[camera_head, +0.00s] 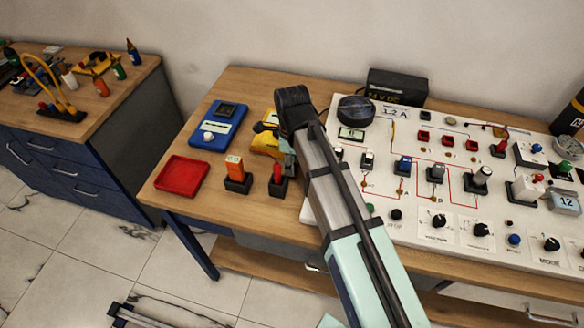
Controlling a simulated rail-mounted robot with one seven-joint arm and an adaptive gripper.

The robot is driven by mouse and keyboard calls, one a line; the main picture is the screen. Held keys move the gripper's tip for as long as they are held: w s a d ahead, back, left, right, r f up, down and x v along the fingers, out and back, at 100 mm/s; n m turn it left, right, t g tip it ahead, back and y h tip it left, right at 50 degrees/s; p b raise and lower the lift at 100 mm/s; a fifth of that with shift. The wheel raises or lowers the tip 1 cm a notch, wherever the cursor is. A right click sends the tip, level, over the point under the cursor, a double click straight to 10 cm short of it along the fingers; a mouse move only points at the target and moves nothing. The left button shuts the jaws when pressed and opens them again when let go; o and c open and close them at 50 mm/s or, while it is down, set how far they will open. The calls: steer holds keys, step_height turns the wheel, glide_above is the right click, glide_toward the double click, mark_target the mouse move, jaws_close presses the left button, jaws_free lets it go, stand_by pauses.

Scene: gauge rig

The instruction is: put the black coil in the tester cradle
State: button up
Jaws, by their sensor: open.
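The tester appears to be the blue box (217,125) with a pale display and a white knob, left of my arm on the wooden table. A dark recess, likely its cradle (227,109), is at its back edge and looks empty. I cannot tell for certain which part is the black coil. Small dark-topped parts sit in sockets on the white panel, including one cylinder (480,178) at right of the middle row. My arm reaches up from the bottom, and its dark joint is right of the tester.
A red tray (182,175), an orange part in a black holder (237,179) and a red-topped part (277,182) stand at front left. A yellow object (266,143) is partly behind my arm. A black supply box (396,87) stands behind the white panel (425,210).

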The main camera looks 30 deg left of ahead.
steer(key=shift+f, duration=0.9)
jaws_close()
steer(key=shift+r, duration=0.1)
